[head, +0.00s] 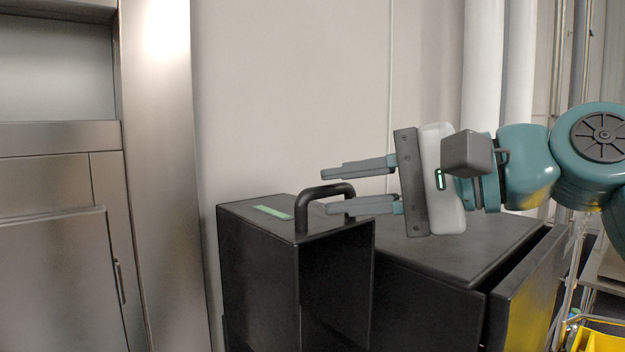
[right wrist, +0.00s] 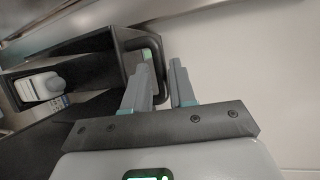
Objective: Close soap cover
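The soap cover seems to be the black box-like part (head: 262,265) with a green label and a raised black bar handle (head: 325,189) on top. In the right wrist view the handle (right wrist: 156,52) curves up between the finger tips. My right gripper (head: 328,191) comes in from the right at the handle, fingers apart, one above and one lower. Its fingers (right wrist: 162,78) show a gap, and I cannot tell whether either touches the bar. A white bottle (right wrist: 40,87) shows in an opening of the black housing. My left gripper is out of view.
A lower black cabinet (head: 450,250) stands right of the cover, with a panel (head: 530,290) standing ajar. A pale wall (head: 290,90) is close behind. Metal doors (head: 55,250) fill the left. Something yellow (head: 600,340) is at the lower right.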

